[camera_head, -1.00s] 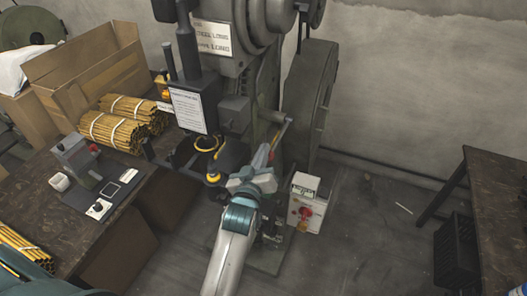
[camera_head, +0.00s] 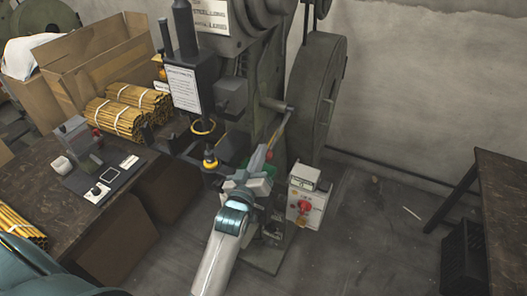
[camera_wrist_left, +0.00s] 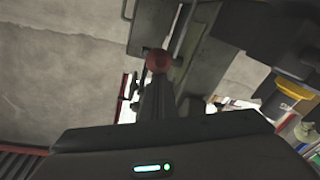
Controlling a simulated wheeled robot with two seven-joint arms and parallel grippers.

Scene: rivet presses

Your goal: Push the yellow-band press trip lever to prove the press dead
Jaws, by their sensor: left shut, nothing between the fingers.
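The press (camera_head: 300,90) is a large grey-green machine with a flywheel on its right. A yellow ring (camera_head: 204,127) and a dark part with a yellow band (camera_head: 210,161) are at its front. The trip lever (camera_head: 281,124) slopes down from a pivot on the press's side. Its red knob (camera_wrist_left: 157,60) shows in the left wrist view, right at the tips of my left gripper (camera_wrist_left: 156,78). In the head view my left gripper (camera_head: 257,162) is at the lever's lower end, shut and empty. I cannot tell whether it touches the knob. My right gripper is not in view.
A white control box (camera_head: 306,200) with a red knob stands just right of my left gripper. A dark workbench (camera_head: 40,185) with bundled yellow rods (camera_head: 118,118) and a cardboard box (camera_head: 85,65) is at left. Another table (camera_head: 500,185) is at right. Floor between is mostly clear.

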